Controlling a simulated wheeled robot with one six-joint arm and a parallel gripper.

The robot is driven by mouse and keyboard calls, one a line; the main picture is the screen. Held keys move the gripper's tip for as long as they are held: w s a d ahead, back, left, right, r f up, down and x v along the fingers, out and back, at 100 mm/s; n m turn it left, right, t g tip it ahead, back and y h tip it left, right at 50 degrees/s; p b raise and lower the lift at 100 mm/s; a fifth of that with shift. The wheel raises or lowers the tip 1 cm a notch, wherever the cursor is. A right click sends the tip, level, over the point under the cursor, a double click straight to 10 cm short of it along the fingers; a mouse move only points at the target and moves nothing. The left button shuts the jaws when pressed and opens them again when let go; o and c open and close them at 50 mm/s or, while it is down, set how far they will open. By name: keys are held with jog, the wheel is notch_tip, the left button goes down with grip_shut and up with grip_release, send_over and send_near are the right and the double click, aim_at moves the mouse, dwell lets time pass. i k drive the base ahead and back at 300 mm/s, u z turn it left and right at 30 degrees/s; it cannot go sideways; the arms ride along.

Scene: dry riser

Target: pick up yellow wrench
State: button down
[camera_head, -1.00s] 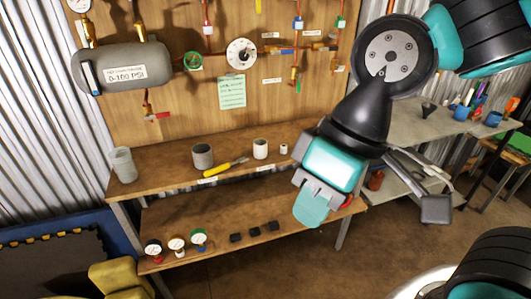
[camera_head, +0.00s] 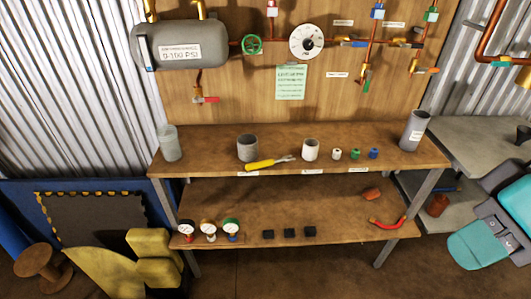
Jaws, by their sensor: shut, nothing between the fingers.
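The yellow wrench (camera_head: 265,163) lies on the upper shelf of the wooden bench (camera_head: 210,171). Its yellow handle points left and its grey metal end points right. It lies in front of a dark grey cup (camera_head: 247,148) and a white cup (camera_head: 311,149). My gripper (camera_head: 480,245) shows only in part at the lower right edge, with teal and grey parts. It is shut and empty, well to the right of the wrench and apart from it.
Small coloured fittings (camera_head: 355,154) and a tall grey cylinder (camera_head: 413,131) stand right of the wrench. Gauges (camera_head: 208,231) and black blocks (camera_head: 289,233) sit on the lower shelf. A pipe board (camera_head: 240,90) rises behind. The upper shelf's front edge near the wrench is clear.

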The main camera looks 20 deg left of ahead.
aim_at(267, 163)
jog(key=i, duration=1)
jog(key=u, duration=1.75)
